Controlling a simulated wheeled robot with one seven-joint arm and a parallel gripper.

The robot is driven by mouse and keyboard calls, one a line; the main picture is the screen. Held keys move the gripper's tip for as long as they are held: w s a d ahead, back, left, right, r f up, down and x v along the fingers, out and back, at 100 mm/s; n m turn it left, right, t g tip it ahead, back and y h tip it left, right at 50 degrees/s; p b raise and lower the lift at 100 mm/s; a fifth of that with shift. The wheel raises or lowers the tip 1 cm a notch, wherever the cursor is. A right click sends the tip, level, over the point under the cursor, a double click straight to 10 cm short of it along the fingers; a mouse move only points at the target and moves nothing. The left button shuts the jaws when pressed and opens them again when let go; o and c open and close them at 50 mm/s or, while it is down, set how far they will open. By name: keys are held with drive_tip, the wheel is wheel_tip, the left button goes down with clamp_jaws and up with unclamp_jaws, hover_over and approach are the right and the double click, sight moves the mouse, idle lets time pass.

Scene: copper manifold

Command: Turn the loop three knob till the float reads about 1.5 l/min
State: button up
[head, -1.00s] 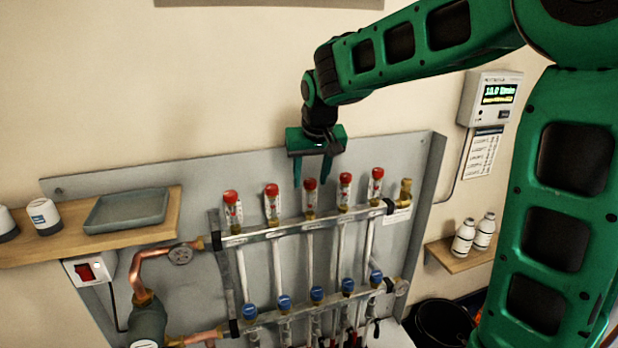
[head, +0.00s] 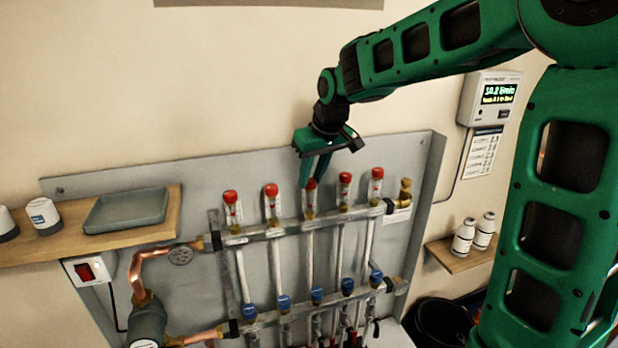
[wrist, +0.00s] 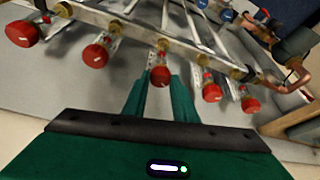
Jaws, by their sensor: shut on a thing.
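The loop three knob (head: 311,184) is the red cap in the middle of the upper row, on top of a clear flow tube (head: 310,200). My gripper (head: 312,180) comes down on it from above, its hand twisted about the knob's axis. In the wrist view the red knob (wrist: 160,76) sits between the two green fingertips (wrist: 160,82), and my gripper is shut on it. The float and scale inside the tube are too small to read.
Red-capped neighbours (head: 270,190) (head: 345,178) stand close on both sides. A wall display (head: 498,92) seems to read 10.2 l/min. Blue caps (head: 316,293) line the lower rail. A shelf with a grey tray (head: 127,210) is at left; bottles (head: 464,236) stand at right.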

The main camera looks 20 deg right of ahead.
drive_tip(key=o, duration=1)
drive_tip(key=shift+o, duration=0.2)
drive_tip(key=a+v, duration=0.1)
drive_tip(key=v, duration=0.9)
drive_tip(key=shift+s+d+r, duration=0.15)
drive_tip(key=shift+d+r, duration=0.15)
drive_tip(key=shift+d, duration=0.15)
